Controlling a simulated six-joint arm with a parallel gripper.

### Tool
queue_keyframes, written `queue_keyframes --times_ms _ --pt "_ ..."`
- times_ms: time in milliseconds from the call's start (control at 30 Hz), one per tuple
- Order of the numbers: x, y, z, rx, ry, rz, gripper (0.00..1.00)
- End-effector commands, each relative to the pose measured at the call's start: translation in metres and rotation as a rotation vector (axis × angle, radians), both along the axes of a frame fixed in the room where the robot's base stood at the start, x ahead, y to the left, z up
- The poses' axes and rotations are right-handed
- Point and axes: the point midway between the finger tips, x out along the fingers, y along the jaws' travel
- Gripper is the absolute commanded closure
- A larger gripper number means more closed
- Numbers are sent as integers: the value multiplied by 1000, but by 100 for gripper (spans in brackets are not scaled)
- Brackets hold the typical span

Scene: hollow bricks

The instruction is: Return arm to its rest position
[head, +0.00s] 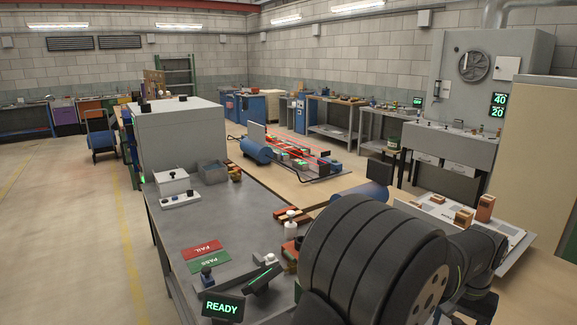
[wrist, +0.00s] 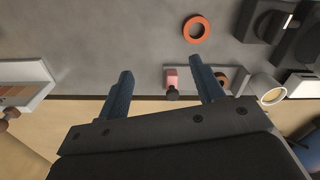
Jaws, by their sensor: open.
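My gripper (wrist: 160,68) shows in the wrist view with its two blue fingers wide apart and nothing between them. Grey bench surface lies beyond the fingertips. In the head view my dark arm links fill the lower right foreground, and I cannot make out the gripper there. Copper-coloured hollow bricks, one low (head: 463,217) and one taller (head: 485,207), stand on a pale board (head: 440,207) at the right, apart from each other.
An orange ring (wrist: 196,29) and a small pink-topped item (wrist: 171,80) lie near the fingers. A pale tray edge (wrist: 40,75) is at left. The grey bench (head: 185,225) holds red FAIL (head: 202,249) and green PASS (head: 209,263) plates and a READY display (head: 222,307).

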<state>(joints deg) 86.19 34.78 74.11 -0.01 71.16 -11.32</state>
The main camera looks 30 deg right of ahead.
Motion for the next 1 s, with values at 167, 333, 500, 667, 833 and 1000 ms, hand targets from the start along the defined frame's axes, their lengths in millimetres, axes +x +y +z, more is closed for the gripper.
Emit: queue_keyframes --times_ms 167,333,500,667,833,1000 --pt "-8 29 -1 0 0 0 39" --pt "-14 57 -3 0 0 1 39" --pt "-20 86 -7 0 0 4 39" --pt "-26 114 -11 0 0 4 39" --pt "-26 140 -19 0 0 8 39" --pt "5 130 -38 2 1 11 39"
